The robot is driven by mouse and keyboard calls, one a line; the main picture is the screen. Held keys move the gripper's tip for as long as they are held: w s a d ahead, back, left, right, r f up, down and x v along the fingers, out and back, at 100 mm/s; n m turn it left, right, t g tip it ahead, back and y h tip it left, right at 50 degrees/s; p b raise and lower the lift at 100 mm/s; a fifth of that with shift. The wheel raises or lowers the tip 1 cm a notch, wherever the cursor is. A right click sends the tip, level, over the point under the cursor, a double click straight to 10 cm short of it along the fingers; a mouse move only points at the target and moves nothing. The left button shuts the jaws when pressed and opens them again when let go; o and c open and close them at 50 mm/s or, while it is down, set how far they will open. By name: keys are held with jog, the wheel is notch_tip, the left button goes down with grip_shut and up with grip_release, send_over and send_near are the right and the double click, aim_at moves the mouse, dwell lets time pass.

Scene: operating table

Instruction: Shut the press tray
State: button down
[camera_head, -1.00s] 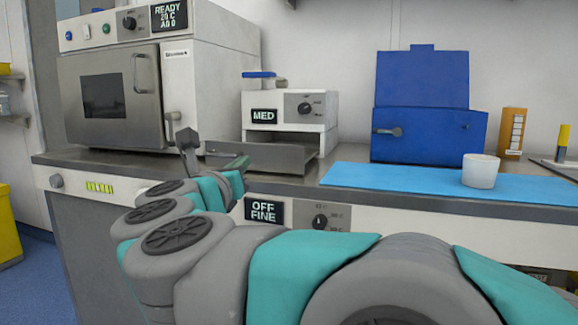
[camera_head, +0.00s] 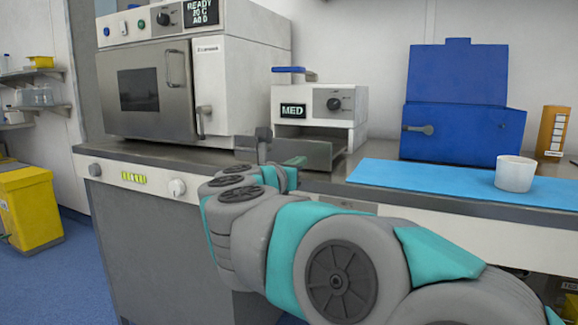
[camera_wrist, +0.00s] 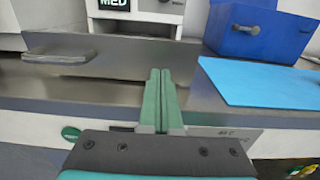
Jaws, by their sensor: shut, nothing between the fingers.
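The press is a white box (camera_head: 284,92) marked MED with a knob and a blue lever on top. It stands on the metal counter. Its grey metal tray (camera_head: 318,153) sticks out of the slot toward me. In the wrist view the tray's front plate (camera_wrist: 115,72) spans the middle, with a bar handle (camera_wrist: 60,57) at its left. My gripper (camera_head: 297,161) is in front of the tray, with its green fingers together and empty. In the wrist view the fingertips (camera_wrist: 160,72) overlap the plate, right of the handle. I cannot tell whether they touch it.
A steriliser oven (camera_head: 165,85) stands left of the press. To the right are a blue box (camera_head: 460,130) with its lid up, a blue mat (camera_head: 400,176), a white cup (camera_head: 515,173) and an orange box (camera_head: 553,132). A yellow bin (camera_head: 32,208) stands on the floor at left.

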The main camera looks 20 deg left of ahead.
aim_at(309, 168)
jog(key=shift+w+d, duration=0.1)
jog(key=shift+w, duration=1.3)
jog(key=shift+w, duration=0.55)
jog(key=shift+w+d+b, duration=0.15)
jog(key=shift+w+b, duration=0.05)
jog(key=shift+w, duration=0.6)
jog(key=shift+w+d+b, duration=0.1)
jog(key=shift+w+b, duration=0.05)
jog(key=shift+w, duration=0.6)
